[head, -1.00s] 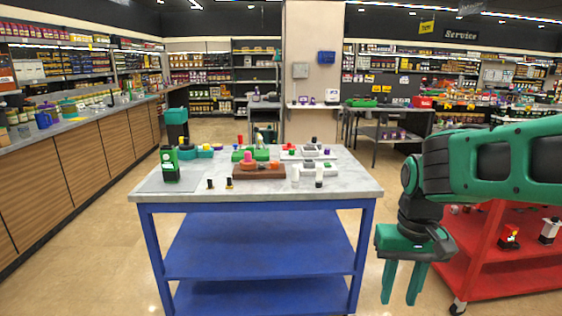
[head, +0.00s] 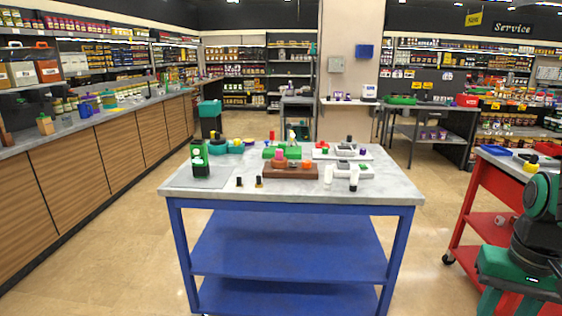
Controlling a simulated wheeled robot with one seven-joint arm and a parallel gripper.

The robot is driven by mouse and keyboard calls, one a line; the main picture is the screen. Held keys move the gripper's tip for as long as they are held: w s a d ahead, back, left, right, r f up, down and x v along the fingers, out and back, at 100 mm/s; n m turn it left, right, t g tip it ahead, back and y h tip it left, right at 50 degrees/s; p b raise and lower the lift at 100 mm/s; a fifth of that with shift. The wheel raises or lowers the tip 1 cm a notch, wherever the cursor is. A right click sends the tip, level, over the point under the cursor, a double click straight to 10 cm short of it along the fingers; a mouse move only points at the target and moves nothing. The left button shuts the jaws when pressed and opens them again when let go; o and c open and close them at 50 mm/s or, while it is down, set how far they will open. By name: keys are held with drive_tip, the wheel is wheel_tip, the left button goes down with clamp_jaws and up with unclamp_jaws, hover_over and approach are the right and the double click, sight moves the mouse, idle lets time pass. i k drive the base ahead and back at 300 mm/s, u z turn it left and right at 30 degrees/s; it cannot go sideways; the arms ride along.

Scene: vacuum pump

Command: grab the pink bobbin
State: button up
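A small pink piece (head: 279,157), which looks like the pink bobbin, stands on a brown block (head: 290,172) on the grey top of the blue-framed table (head: 380,190). It is too small to make out its exact shape. My gripper (head: 508,303) is at the lower right, pointing down, far to the right of the table and lower than its top. Its two green fingers are apart with nothing seen between them; their tips are cut off by the bottom edge.
On the table are a green-and-black device (head: 199,159) at left, two small dark pieces in front, white tubes (head: 354,178) at right and several parts behind. A red cart (head: 476,205) stands at right. Floor is clear left of the table (head: 100,250).

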sight(279, 162)
drive_tip(key=z, duration=0.05)
drive_tip(key=i, duration=1)
drive_tip(key=u, duration=0.1)
